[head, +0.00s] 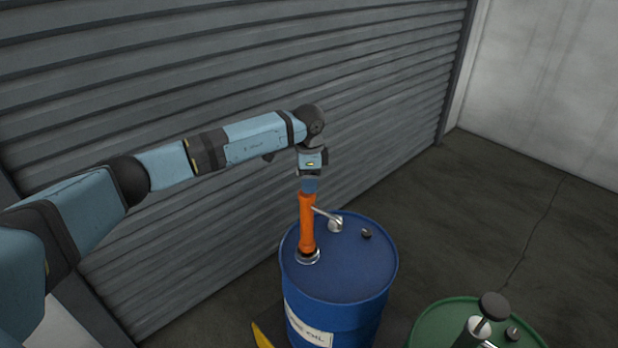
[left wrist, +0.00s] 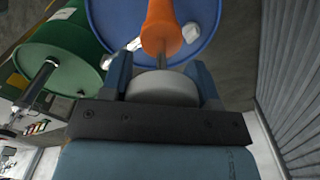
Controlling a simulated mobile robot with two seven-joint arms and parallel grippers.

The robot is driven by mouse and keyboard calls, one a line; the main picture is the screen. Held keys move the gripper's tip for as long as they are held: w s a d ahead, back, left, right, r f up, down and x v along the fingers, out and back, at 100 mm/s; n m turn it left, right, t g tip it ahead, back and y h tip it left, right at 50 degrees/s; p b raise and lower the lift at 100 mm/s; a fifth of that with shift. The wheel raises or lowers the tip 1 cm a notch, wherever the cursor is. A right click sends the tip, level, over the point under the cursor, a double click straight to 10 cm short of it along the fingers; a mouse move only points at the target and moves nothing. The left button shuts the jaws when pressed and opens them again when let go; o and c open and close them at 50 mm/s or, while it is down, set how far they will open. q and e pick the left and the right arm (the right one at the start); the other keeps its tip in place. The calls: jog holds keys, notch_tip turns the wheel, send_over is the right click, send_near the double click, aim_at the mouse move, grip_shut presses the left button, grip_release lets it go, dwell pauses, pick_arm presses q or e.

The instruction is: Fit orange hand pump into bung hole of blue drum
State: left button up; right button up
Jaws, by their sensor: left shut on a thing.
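The orange hand pump (head: 307,225) stands upright over the left side of the lid of the blue drum (head: 345,265). Its lower end meets a silver ring on the lid, and no tube shows below the orange body. I cannot tell whether it is fully seated. A silver spout reaches right from its upper part. My left gripper (head: 310,184) is above the pump, shut on its top. In the left wrist view, the fingers (left wrist: 161,82) are on either side of a pale round cap, with the orange body (left wrist: 160,28) beyond it. My right gripper is not in view.
A green drum (head: 440,322) stands to the right, with a dark-knobbed pump (head: 492,306) rising from it. A small dark plug (head: 367,233) is on the blue lid. A ribbed grey shutter (head: 200,70) stands close behind my left arm. The floor (head: 500,215) behind the drums is clear.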

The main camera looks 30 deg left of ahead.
pick_arm(q)
jog(key=shift+f+b, duration=0.55)
jog(key=shift+f, duration=1)
jog(key=o, duration=0.9)
jog(key=shift+f, duration=0.1)
notch_tip(320, 180, up, 14)
jog(key=shift+b, duration=0.4)
